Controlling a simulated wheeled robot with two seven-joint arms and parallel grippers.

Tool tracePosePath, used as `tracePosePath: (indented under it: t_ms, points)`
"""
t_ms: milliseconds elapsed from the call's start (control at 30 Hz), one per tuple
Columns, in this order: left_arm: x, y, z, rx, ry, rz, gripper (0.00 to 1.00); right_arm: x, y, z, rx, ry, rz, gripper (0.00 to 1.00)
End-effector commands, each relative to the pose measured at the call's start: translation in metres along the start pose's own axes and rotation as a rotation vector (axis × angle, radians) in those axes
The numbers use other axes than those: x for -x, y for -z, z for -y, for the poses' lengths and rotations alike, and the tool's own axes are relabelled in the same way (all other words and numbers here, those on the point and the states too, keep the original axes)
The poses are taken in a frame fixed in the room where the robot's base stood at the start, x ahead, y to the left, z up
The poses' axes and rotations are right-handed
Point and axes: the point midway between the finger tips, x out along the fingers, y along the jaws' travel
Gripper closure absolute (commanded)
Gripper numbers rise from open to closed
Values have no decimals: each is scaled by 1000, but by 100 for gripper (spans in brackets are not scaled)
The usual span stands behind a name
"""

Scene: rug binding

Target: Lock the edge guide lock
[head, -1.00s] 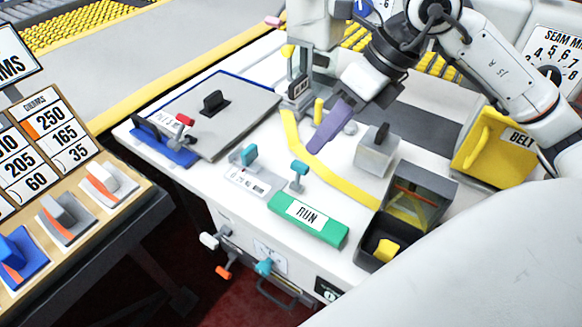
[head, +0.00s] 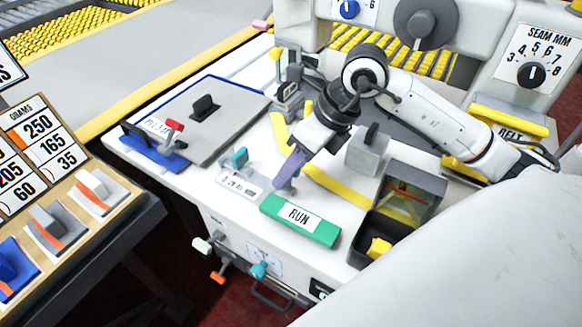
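My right gripper (head: 288,170), with purple fingers, reaches down over the white table just behind the green RUN bar. It covers the teal-topped lever there; only a bit of the lever's grey lower part shows beside the fingers. I cannot tell whether the fingers touch it or how far they are apart. Left of it a second teal handle (head: 239,157) stands on a white scale plate (head: 238,184) with small marks. No label in view names the edge guide lock. My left gripper is not in view.
The green RUN bar (head: 300,220) lies just in front of the gripper. A grey block (head: 367,152) and a dark bin (head: 405,205) stand to the right. A grey plate (head: 215,115) lies at left. More levers, including a teal one (head: 259,269), hang below the table's front edge.

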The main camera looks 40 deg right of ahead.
Motion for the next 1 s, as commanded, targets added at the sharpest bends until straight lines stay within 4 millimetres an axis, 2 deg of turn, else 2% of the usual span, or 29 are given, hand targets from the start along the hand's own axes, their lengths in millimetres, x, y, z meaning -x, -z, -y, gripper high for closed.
tracePosePath:
  t_ms: [33,233,467,733,1000]
  points:
    - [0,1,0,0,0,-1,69,0,0,0,0,0,0,67]
    - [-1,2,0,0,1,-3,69,0,0,0,0,0,0,100]
    - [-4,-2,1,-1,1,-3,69,-2,1,4,-15,-28,-3,100]
    - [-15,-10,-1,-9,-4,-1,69,-4,3,15,-95,-212,-4,100]
    - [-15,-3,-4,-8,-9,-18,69,-2,2,17,-125,-297,-1,100]
